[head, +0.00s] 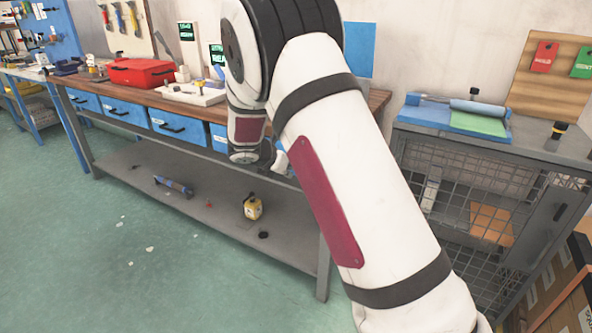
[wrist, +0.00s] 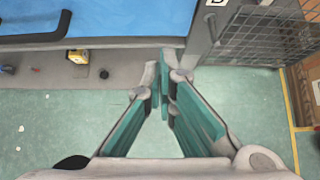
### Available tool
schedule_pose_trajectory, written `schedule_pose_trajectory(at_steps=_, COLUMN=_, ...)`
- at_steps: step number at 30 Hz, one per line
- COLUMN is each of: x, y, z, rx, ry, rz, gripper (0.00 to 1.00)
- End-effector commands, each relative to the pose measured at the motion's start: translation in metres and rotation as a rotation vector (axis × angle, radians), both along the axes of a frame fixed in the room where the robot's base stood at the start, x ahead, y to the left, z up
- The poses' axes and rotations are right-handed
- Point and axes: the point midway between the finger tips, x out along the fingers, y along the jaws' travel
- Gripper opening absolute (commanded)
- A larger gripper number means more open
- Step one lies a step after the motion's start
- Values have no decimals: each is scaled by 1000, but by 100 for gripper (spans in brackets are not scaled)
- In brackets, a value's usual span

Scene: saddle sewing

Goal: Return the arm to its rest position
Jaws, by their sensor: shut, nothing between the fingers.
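My arm (head: 355,165) rises across the middle of the head view, bent at the elbow, with its forearm pointing down in front of the workbench. My gripper (wrist: 166,68) shows in the wrist view with its teal-padded fingers shut at the tips and nothing between them. In the head view it is mostly hidden behind my own arm. In the wrist view the fingers point toward the bench front, over the green floor, and appear clear of any object.
The workbench (head: 150,97) has blue drawers (head: 122,108) and a red toolbox (head: 140,72) on top. A mesh-sided cabinet (head: 470,190) stands right, near cardboard boxes (head: 560,285).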

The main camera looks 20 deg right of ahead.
Motion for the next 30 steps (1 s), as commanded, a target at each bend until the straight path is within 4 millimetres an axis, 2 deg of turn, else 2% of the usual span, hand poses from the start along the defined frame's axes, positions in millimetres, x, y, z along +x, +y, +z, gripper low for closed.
schedule_pose_trajectory(at_steps=3, x=-9, y=12, z=15, rx=1, ry=0, rz=1, gripper=0)
schedule_pose_trajectory(at_steps=9, x=-16, y=22, z=25, rx=1, ry=1, rz=0, gripper=0)
schedule_pose_trajectory(at_steps=15, x=-20, y=23, z=29, rx=7, ry=-6, rz=-12, gripper=0)
schedule_pose_trajectory(at_steps=19, x=-37, y=16, z=50, rx=58, ry=-54, rz=-105, gripper=0)
schedule_pose_trajectory(at_steps=23, x=-79, y=4, z=86, rx=169, ry=-150, rz=-302, gripper=0)
schedule_pose_trajectory(at_steps=27, x=-139, y=-4, z=122, rx=308, ry=-259, rz=-552, gripper=0)
schedule_pose_trajectory(at_steps=30, x=-183, y=-5, z=141, rx=404, ry=-326, rz=-727, gripper=0)
